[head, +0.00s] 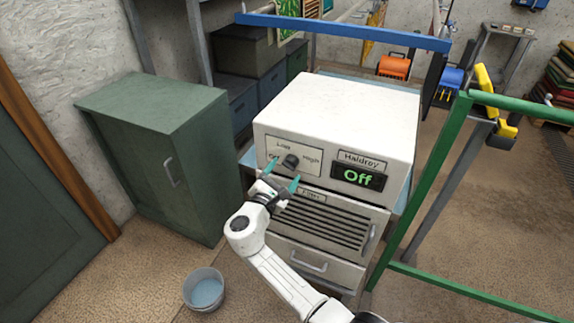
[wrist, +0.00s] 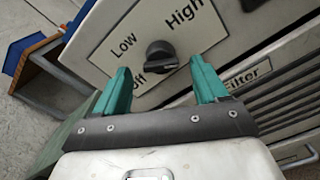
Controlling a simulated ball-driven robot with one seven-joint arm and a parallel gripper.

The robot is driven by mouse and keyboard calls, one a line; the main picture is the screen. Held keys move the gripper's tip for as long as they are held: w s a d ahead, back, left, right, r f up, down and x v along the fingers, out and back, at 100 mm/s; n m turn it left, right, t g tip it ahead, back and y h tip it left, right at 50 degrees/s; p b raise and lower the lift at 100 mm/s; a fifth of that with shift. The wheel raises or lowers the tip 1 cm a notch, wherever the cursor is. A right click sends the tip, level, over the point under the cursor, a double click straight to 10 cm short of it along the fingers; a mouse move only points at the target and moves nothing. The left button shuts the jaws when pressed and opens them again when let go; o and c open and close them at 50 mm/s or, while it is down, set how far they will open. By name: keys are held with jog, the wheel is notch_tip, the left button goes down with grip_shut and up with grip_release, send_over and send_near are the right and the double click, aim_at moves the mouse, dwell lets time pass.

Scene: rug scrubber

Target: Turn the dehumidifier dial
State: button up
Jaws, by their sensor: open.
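The white dehumidifier (head: 340,110) stands in the middle of the head view, its front facing me. Its black dial (head: 291,161) sits on a panel marked Off, Low and High. My gripper (head: 283,177) is open, with teal fingers just in front of and below the dial. In the wrist view the fingertips (wrist: 159,66) are to either side of the dial, apart from it, with nothing between them.
A green cabinet (head: 160,150) stands to the left. A bucket (head: 204,289) is on the floor at lower left. A green metal frame (head: 430,190) stands close on the right, and a blue bar (head: 340,32) runs behind the dehumidifier. A vented filter section (head: 325,215) lies below the dial.

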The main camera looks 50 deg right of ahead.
aim_at(288, 168)
jog(key=shift+x, duration=1.75)
jog(key=shift+c, duration=0.4)
jog(key=shift+s, duration=0.1)
jog(key=c, duration=1)
